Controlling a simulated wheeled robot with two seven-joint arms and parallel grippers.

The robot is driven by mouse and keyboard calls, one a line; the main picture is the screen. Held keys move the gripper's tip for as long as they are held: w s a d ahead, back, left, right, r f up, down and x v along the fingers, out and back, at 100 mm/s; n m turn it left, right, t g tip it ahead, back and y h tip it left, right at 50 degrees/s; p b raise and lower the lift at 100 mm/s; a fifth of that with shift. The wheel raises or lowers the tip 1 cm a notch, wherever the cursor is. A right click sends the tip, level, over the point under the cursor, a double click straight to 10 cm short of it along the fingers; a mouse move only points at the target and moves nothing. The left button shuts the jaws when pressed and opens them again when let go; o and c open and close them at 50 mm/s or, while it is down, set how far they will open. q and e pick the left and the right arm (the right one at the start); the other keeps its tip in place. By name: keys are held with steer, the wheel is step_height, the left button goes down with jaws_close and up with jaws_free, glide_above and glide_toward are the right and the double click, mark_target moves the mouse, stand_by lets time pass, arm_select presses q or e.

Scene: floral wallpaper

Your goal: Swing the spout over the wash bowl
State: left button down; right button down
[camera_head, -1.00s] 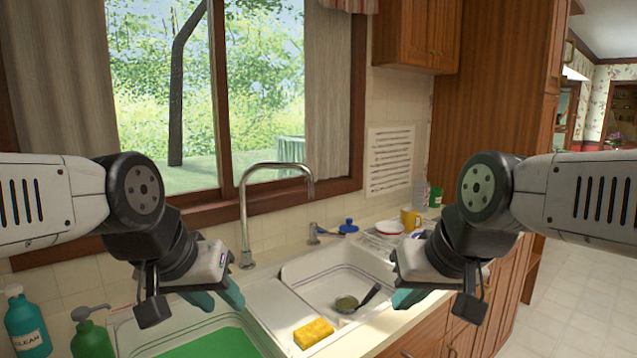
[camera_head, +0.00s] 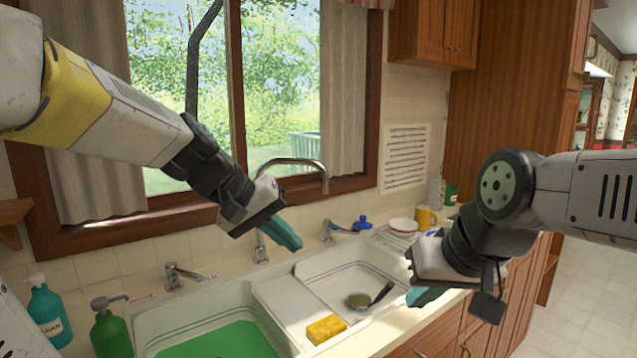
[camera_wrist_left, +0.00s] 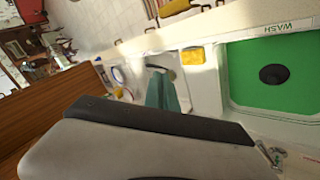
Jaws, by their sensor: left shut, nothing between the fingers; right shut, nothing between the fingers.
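The metal tap's arched spout (camera_head: 300,163) points right, its tip above the right-hand sink basin. The tap's stem is partly hidden behind my left gripper (camera_head: 287,240), which is shut and empty in front of the tap. Whether they touch I cannot tell. My left gripper's teal fingers (camera_wrist_left: 165,92) also show there. My right gripper (camera_head: 424,297) is shut and empty near the counter's front edge, right of the right-hand basin.
A yellow sponge (camera_head: 326,328) lies on the divider. A dark-handled scrubber (camera_head: 362,299) is in the right basin. Two soap bottles (camera_head: 48,315) (camera_head: 110,332) stand at left. Tap handles (camera_head: 185,275) (camera_head: 327,231) flank the spout. A yellow mug (camera_head: 426,218) and bowl (camera_head: 403,226) are behind.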

arm_select(q)
steer(key=w+d+r+n+t+h, duration=0.1)
steer(key=w+n+h, duration=0.15)
steer(key=w, duration=0.75)
steer(key=w+d+r+n+t+h, duration=0.1)
steer(key=w+h, duration=0.2)
steer(key=w, duration=0.7)
steer(key=w+a+f+n+t+h, duration=0.1)
steer(key=w+a+n+t, duration=0.15)
steer(key=w, duration=0.55)
steer(key=w+a+f+n+t, duration=0.1)
steer(key=w+a+t, duration=0.25)
steer(key=w, duration=0.35)
steer(key=x, duration=0.9)
steer(key=shift+w+d+f+g, duration=0.2)
steer(key=shift+d+g, duration=0.1)
